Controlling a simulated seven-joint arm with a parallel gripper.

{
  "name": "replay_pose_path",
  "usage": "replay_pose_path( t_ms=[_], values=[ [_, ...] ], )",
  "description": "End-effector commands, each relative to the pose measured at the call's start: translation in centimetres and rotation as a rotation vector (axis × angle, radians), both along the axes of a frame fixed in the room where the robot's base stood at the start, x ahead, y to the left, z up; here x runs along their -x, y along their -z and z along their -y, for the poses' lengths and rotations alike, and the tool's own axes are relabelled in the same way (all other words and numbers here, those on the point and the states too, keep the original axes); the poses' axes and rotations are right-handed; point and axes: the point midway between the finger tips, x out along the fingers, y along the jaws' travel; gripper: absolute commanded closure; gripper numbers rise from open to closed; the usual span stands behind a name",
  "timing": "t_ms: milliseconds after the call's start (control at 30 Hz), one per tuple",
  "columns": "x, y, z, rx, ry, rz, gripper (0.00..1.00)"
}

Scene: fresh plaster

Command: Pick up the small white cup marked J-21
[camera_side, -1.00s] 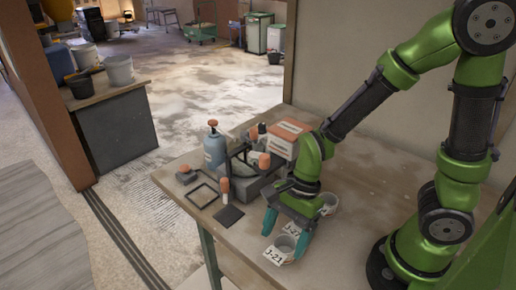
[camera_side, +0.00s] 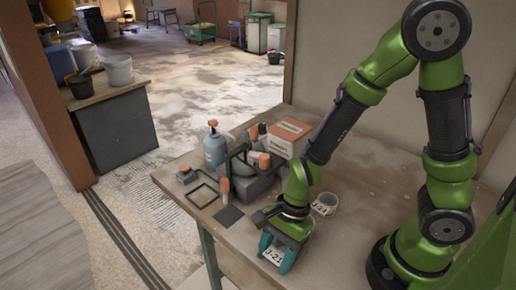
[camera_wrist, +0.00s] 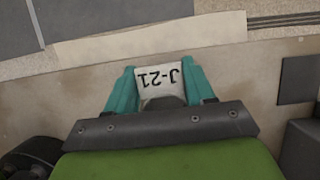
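The small white cup marked J-21 (camera_side: 274,257) stands near the front edge of the wooden table, mostly hidden by my gripper. Its label shows upside down in the wrist view (camera_wrist: 161,80). My gripper (camera_side: 276,254) points down with its teal fingers on both sides of this cup. In the wrist view the fingertips (camera_wrist: 160,82) sit against both label edges with no visible gap, so it looks shut on the cup. A second white cup (camera_side: 325,204) stands behind and to the right, its marking too small to read surely.
Left of my gripper are a dark tool caddy (camera_side: 262,185), a blue bottle (camera_side: 214,150), a black frame (camera_side: 202,195) and a flat dark square (camera_side: 229,216). A white and orange box (camera_side: 287,138) stands behind. The table's right part is clear.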

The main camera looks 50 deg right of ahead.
Motion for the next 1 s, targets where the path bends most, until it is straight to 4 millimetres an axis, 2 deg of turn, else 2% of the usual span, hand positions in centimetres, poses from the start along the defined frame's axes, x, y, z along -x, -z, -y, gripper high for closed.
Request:
replay_pose_path(
  t_ms=[100,333,467,800,1000],
  values=[
    [0.0,0.0,0.0,0.000,0.000,0.000,0.76],
    [0.0,-0.2,0.0,-0.001,-0.001,0.001,0.76],
    [-0.1,-1.3,-0.1,-0.003,-0.004,0.006,0.76],
    [-0.1,-7.3,-0.1,-0.004,-0.002,0.007,0.76],
    [-0.1,-10.3,-0.1,-0.004,-0.002,0.006,0.76]
  ],
)
